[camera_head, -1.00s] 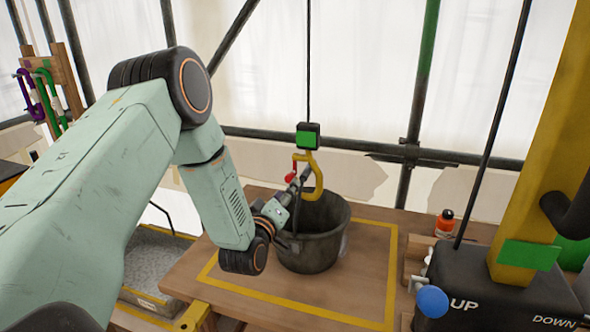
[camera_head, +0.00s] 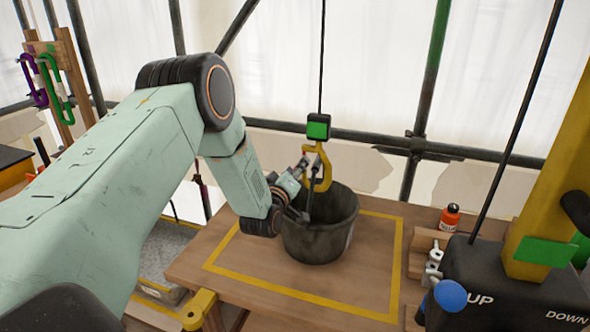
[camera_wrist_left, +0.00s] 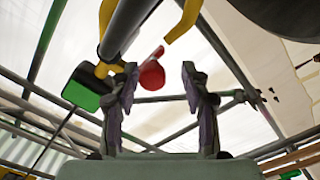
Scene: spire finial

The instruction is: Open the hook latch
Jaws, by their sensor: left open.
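The yellow hook (camera_head: 324,165) hangs under a green-faced block (camera_head: 318,127) on a dark cable, above the dark bucket (camera_head: 330,240). In the left wrist view, part of the hook (camera_wrist_left: 183,20) is at the top. The red latch knob (camera_wrist_left: 151,75) shows between the fingers of my left gripper (camera_wrist_left: 157,95), which is open. I cannot tell whether a finger touches the knob. In the head view my left gripper (camera_head: 307,180) is at the hook's left side and hides the latch. A dark bar (camera_wrist_left: 128,28), perhaps the bucket's handle, crosses the upper left.
The bucket stands on a wooden table (camera_head: 275,278) inside a yellow outline. A black control box (camera_head: 500,285) with UP and DOWN labels and a blue knob (camera_head: 450,295) is at right. An orange bottle (camera_head: 450,217) stands behind it. Scaffold poles cross the back.

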